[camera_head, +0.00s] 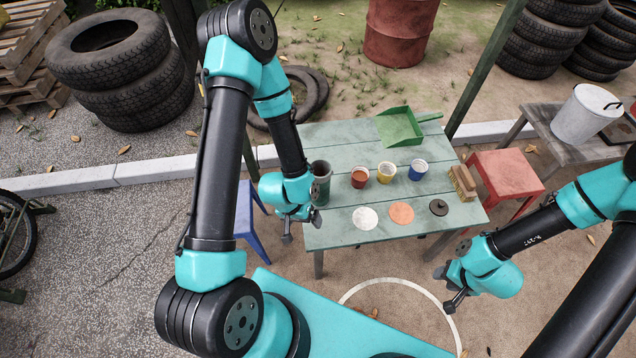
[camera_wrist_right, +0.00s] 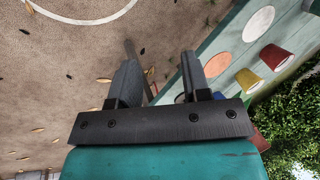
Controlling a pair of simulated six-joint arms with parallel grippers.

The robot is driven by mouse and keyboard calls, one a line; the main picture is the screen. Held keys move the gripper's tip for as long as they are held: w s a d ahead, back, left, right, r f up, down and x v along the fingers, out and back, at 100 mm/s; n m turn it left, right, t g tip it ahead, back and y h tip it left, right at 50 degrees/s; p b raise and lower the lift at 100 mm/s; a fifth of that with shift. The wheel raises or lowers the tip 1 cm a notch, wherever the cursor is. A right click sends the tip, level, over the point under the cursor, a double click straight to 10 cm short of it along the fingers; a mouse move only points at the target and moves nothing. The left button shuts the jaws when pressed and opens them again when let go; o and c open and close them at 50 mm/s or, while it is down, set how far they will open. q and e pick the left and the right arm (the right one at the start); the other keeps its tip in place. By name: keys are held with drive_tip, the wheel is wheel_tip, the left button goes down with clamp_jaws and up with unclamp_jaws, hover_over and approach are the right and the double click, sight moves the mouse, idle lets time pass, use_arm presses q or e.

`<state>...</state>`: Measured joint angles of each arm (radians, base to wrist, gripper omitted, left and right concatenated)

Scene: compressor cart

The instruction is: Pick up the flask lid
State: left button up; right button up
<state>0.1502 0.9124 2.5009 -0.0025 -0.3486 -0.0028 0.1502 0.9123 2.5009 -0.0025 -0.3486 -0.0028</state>
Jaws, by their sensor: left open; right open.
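A small dark round lid with a knob (camera_head: 438,207) lies on the green table near its front right. It looks like the flask lid. A dark green open-topped flask (camera_head: 321,184) stands upright at the table's left side. My left gripper (camera_head: 302,226) is open and empty at the table's front left edge, just in front of the flask. My right gripper (camera_head: 446,290) is open and empty in front of the table, apart from the lid. In the right wrist view its two fingers (camera_wrist_right: 160,76) are spread with nothing between them. I cannot make out the lid there.
A white disc (camera_head: 365,218) and an orange disc (camera_head: 401,213) lie left of the lid. Red (camera_head: 360,178), yellow (camera_head: 386,173) and blue (camera_head: 417,170) cups stand behind. A brush (camera_head: 462,183) lies right of the lid. A green dustpan (camera_head: 400,127) is at the back. A red stool (camera_head: 508,175) stands right.

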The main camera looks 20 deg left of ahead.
drive_tip(key=shift+o, duration=0.8)
drive_tip(key=w+r+m, duration=0.2)
drive_tip(key=w+m, duration=0.2)
drive_tip(key=w, duration=0.6)
drive_tip(key=w+r+m+h, duration=0.1)
drive_tip(key=w+m, duration=0.4)
drive_tip(key=w, duration=0.6)
drive_tip(key=w+a+r+m+g+h, duration=0.1)
drive_tip(key=w+r+m, duration=0.2)
drive_tip(key=w, duration=0.8)
drive_tip(key=shift+r+m, duration=0.25)
drive_tip(key=shift+m, duration=0.85)
drive_tip(key=shift+s+a+f, duration=0.1)
hover_over(443, 203)
drive_tip(key=f, duration=1.2)
drive_tip(key=shift+d, duration=0.2)
